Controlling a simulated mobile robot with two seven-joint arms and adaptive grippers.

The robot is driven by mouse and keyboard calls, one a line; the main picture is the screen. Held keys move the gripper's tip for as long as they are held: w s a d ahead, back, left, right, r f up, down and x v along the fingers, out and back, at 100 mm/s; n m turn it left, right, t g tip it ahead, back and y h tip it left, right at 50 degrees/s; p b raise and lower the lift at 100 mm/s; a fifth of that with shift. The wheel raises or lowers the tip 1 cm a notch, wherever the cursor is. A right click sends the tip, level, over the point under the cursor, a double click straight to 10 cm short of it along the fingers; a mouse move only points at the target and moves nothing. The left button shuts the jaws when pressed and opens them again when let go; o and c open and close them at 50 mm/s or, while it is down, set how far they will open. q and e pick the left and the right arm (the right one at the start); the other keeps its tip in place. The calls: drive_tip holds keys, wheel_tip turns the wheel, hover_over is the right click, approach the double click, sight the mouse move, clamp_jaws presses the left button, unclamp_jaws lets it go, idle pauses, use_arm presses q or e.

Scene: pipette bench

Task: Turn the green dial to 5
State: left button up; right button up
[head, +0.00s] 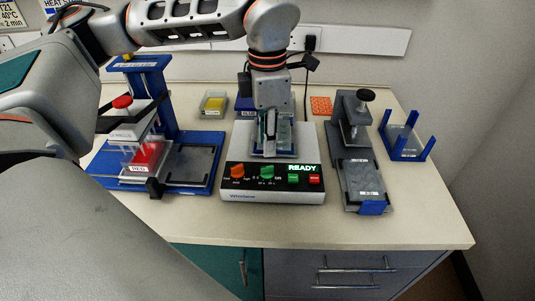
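The green dial (266,171) sits on the sloped black front panel of a white machine (231,196). Small marks surround it, but its setting is too small to read. An orange dial (237,170) sits to its left. My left gripper (270,141) points down over the top of the machine, behind the green dial and apart from it. Its fingers look close together, seen nearly edge on, so I cannot tell whether they are shut. It hides part of a clear, blue-edged piece on top of the machine. My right gripper is not in view.
A lit READY display (303,168) stands above a green button (293,178) and a red button (314,178). A blue stand (203,139) is at left, a grey device (366,183) and blue-posted rack (405,156) at right. The bench front (330,232) is clear.

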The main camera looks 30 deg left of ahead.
use_arm(q)
drive_tip(key=shift+r, duration=2.3)
